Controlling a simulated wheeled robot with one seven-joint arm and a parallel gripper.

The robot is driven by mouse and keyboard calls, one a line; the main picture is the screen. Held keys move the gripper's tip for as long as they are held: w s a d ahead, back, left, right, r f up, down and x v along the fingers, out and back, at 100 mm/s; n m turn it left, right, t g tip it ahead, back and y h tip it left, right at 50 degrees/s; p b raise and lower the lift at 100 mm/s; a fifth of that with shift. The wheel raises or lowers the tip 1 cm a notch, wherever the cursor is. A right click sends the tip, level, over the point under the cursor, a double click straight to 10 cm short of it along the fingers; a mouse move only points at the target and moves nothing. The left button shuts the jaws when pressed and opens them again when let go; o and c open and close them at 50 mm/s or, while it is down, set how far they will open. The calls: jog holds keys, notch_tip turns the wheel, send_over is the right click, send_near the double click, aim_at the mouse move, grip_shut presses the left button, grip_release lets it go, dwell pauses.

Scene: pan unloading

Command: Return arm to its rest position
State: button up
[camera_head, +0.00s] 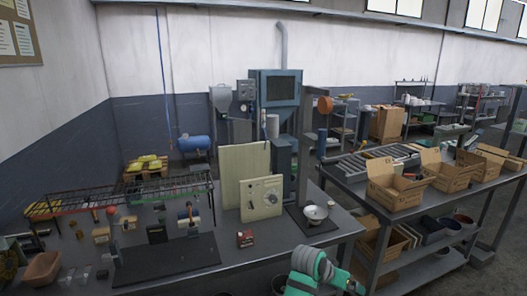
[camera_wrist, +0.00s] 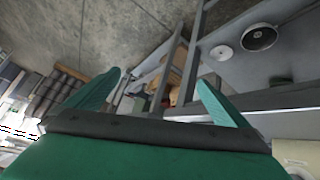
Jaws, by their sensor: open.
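My gripper (camera_wrist: 160,80) is open in the wrist view, with its two green fingers spread wide and nothing between them. It is clear of the work table and points past the table legs towards the floor. My grey and green arm (camera_head: 318,270) shows at the bottom of the head view, in front of the table's front edge. A small metal pan (camera_head: 315,214) sits on a dark plate at the right end of the table. In the wrist view a round, dark-centred dish (camera_wrist: 258,37) lies at the upper right, beside a pale disc (camera_wrist: 221,52).
The work table (camera_head: 345,226) carries a wire rack (camera_head: 130,192), a cream control box (camera_head: 261,198) and a dark mat (camera_head: 170,258). A second bench on the right holds several open cardboard boxes (camera_head: 396,190). A gap of floor separates the two benches.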

jog(key=s+a+f+n+t, duration=0.2)
jog(key=s+f+n+t, duration=0.1)
jog(key=s+f, duration=0.55)
jog(key=s+a+f+n+t, duration=0.2)
jog(key=s+f+n, duration=0.1)
jog(key=s+f, duration=0.5)
jog(key=s+a+f+n+t+y, duration=0.2)
jog(key=s+a+f, duration=0.25)
jog(key=s, duration=0.35)
jog(key=s+a+r+n+t+y, duration=0.1)
jog(key=s+a+r+y, duration=0.1)
jog(key=s+a, duration=0.4)
jog(key=s+a+r+t+y, duration=0.1)
jog(key=s+a, duration=0.3)
jog(key=s, duration=0.5)
jog(key=s+a+r, duration=0.3)
jog(key=s+r, duration=0.2)
jog(key=s, duration=0.1)
jog(key=s+a+r+m+t+y, duration=0.1)
jog(key=s+a+r, duration=0.2)
jog(key=s+r, duration=0.3)
jog(key=shift+t+y, duration=0.3)
